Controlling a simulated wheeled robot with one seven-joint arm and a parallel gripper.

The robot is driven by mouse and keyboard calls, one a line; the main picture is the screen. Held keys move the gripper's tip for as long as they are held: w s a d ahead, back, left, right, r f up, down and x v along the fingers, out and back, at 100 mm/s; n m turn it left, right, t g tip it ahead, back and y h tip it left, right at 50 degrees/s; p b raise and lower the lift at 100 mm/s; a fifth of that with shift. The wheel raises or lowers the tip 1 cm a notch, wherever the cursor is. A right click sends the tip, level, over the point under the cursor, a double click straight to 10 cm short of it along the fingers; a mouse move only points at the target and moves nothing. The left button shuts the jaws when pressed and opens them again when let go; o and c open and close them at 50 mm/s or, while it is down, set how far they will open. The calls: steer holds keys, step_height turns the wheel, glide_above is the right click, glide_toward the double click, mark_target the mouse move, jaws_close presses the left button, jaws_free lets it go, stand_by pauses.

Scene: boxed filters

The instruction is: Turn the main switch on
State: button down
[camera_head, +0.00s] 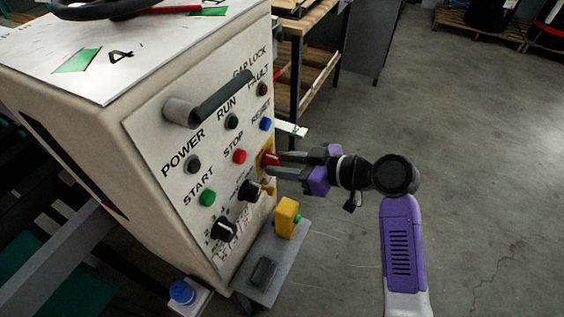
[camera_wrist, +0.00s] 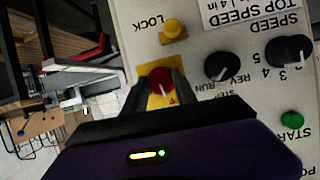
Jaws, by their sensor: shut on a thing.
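The main switch is a red knob (camera_head: 270,158) on a yellow plate (camera_head: 263,160) at the right side of the control panel. My gripper (camera_head: 277,164) reaches it from the right in the head view, its two dark fingers on either side of the knob. In the wrist view, the red knob (camera_wrist: 160,80) sits between my gripper's fingertips (camera_wrist: 160,88), with a small white mark on its face. My gripper is shut on the knob. The yellow plate (camera_wrist: 147,70) shows part of its lettering; the fingers hide the rest.
The beige cabinet (camera_head: 140,190) carries a bar handle (camera_head: 222,97), a green START button (camera_head: 207,198), a red STOP button (camera_head: 239,157) and black selector knobs (camera_head: 250,190). A yellow box (camera_head: 287,217) on a grey pedal-like base stands below.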

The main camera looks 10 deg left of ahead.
steer(key=m+g, duration=0.1)
steer(key=m, duration=0.1)
steer(key=shift+w+d+m+g+y, duration=0.1)
steer(key=shift+w+m+g+y, duration=0.1)
steer(key=shift+m+g+y, duration=0.15)
steer(key=m+g+y, duration=0.1)
steer(key=m+g, duration=0.1)
steer(key=m, duration=0.1)
steer(key=shift+w, duration=0.1)
steer(key=shift+f+m+g+y, duration=0.15)
steer(key=shift+m+g+y, duration=0.45)
steer(key=shift+m, duration=0.65)
steer(key=shift+w+m+g+y+b, duration=0.1)
steer(key=shift+m+g+y+b, duration=0.45)
steer(key=shift+m, duration=0.95)
steer(key=shift+d+f, duration=0.1)
steer(key=c, duration=1)
jaws_free()
steer(key=d+b, duration=0.1)
steer(key=d, duration=0.6)
steer(key=shift+w+d+r, duration=0.15)
steer(key=shift+d+r, duration=0.2)
steer(key=shift+r, duration=0.1)
